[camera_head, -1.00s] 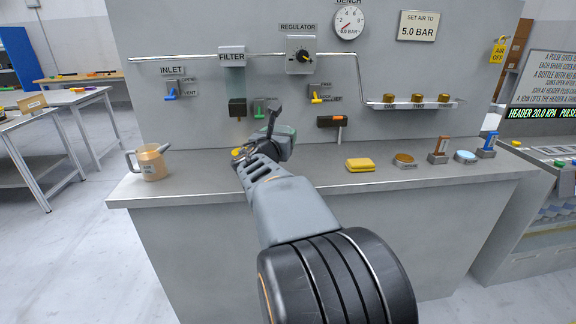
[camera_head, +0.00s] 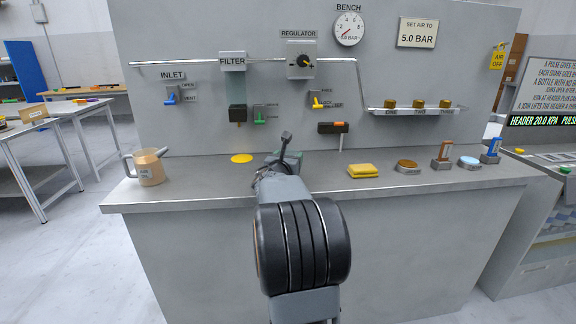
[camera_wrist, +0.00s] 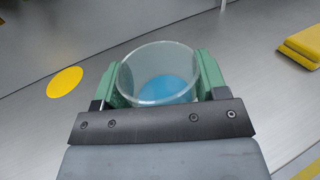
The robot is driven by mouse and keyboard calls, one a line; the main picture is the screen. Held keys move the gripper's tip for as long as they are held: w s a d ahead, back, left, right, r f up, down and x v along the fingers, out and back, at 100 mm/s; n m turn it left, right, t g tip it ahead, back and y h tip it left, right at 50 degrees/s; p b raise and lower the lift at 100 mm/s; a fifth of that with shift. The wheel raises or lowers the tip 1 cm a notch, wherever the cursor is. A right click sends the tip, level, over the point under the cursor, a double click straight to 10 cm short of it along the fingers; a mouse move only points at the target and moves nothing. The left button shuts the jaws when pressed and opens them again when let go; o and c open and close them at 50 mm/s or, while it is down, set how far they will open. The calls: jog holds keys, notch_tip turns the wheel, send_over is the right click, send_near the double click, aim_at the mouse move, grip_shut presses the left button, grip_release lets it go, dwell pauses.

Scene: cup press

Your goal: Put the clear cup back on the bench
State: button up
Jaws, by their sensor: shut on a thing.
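The clear cup (camera_wrist: 157,62) shows in the wrist view between the green fingers of my gripper (camera_wrist: 160,80), which is shut on it. The cup is open at the top and blue at its bottom; I cannot tell whether that is liquid. In the head view my gripper (camera_head: 284,157) is over the grey bench (camera_head: 215,188), right of a flat yellow disc (camera_head: 241,158), and my arm hides the cup. The disc also shows left of the cup in the wrist view (camera_wrist: 65,82). I cannot tell whether the cup touches the bench.
A tan jug (camera_head: 149,168) stands at the bench's left end. A yellow sponge-like block (camera_head: 363,171) lies right of my gripper, with a round brown piece (camera_head: 407,166) and small stands beyond. The panel with valves rises behind. The bench between jug and disc is clear.

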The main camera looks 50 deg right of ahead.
jog(key=shift+f, duration=0.6)
jog(key=shift+f, duration=0.1)
jog(key=shift+f+b, duration=0.15)
jog(key=shift+b, duration=0.15)
jog(key=o, duration=1)
jog(key=shift+r, duration=0.2)
